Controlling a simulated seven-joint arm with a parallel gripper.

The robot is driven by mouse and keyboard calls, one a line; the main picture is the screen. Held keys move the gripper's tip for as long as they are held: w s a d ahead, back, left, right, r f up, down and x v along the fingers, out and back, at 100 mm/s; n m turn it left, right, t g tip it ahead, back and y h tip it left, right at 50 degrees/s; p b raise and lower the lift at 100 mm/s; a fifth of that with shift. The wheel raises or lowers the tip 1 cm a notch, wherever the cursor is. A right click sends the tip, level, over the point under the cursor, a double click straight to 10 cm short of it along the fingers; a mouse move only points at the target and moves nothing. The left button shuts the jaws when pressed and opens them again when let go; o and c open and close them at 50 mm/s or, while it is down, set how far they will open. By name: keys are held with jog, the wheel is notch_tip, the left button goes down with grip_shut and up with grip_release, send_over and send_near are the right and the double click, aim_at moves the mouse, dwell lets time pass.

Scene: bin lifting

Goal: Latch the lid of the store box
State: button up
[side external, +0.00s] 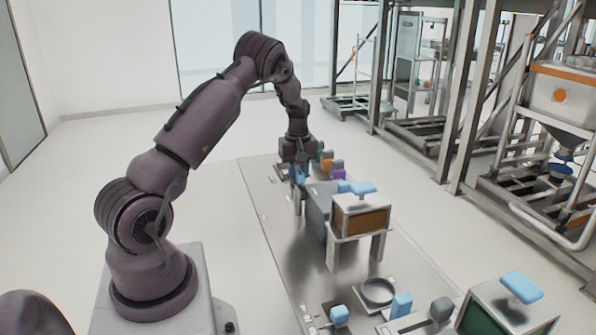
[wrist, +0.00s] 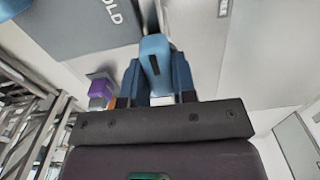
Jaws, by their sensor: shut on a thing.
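My gripper (side external: 298,174) points down at the far end of the bench. In the wrist view my gripper (wrist: 157,78) has its two dark blue fingers closed on a blue handle (wrist: 154,52) with a dark slot. A grey panel (wrist: 75,28) with lettering ending in "OLD" lies beside the handle. In the side view a grey box (side external: 318,208) stands close to the gripper. I cannot tell for sure whether this is the store box, or whether its lid is latched; the arm and a nearer box hide part of it.
A metal box on legs (side external: 362,204) with a brown front and blue handle stands just nearer. A green-fronted box (side external: 482,318) and a round dish (side external: 377,290) are at the near end. The bench's left strip is clear.

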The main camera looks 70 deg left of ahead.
aim_at(298, 169)
jog(key=shift+n, duration=0.4)
jog(key=o, duration=0.9)
jog(key=shift+r, duration=0.1)
notch_tip(298, 169, up, 13)
jog(key=shift+f, duration=0.1)
dwell(0.3)
jog(key=s+d+r+m+t, duration=0.2)
jog(key=s+d+m, duration=0.3)
jog(key=d, duration=0.7)
jog(key=s+d+r+m+t, duration=0.1)
jog(key=s+d+r+m, duration=0.3)
jog(key=d+m, duration=0.3)
jog(key=s+d+r+m+t, duration=0.2)
jog(key=s+d+m, duration=0.3)
jog(key=d, duration=1.1)
jog(key=shift+s+d+r+m+t, duration=0.2)
jog(key=shift+r+m, duration=0.1)
jog(key=shift+r, duration=0.15)
jog(key=shift+s+d+r+m+t, duration=0.1)
jog(key=shift+s+d+r+m, duration=0.15)
jog(key=shift+r, duration=0.2)
